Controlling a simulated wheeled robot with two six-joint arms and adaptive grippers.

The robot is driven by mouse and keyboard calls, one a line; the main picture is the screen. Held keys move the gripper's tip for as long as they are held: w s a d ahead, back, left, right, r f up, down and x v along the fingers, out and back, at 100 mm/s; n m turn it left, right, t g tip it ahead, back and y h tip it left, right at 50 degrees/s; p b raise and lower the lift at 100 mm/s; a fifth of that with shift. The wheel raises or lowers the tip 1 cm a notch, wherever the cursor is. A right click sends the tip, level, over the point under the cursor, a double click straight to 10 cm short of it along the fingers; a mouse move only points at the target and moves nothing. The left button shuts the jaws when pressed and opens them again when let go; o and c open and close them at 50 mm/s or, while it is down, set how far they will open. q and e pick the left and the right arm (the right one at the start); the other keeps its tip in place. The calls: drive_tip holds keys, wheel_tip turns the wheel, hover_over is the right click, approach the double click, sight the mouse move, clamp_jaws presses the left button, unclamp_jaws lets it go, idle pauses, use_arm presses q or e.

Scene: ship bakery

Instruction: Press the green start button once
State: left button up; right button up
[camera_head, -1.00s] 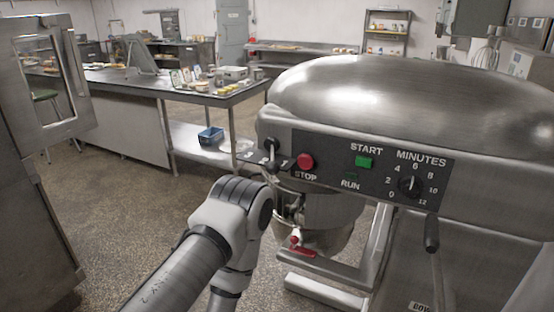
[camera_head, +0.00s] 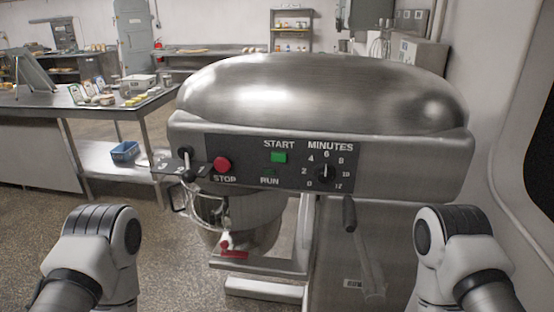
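Below the green button is the word RUN. My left arm shows at the lower left and my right arm at the lower right, both apart from the panel. Neither gripper's fingers are in view.
A metal worktable (camera_head: 88,99) with jars and trays stands at the left, with a blue bin (camera_head: 124,151) on its lower shelf. A lever handle (camera_head: 349,214) sticks out below the dial. A mixing bowl (camera_head: 247,222) hangs under the mixer head. A wall is close on the right.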

drive_tip(key=shift+c, duration=0.3)
clamp_jaws()
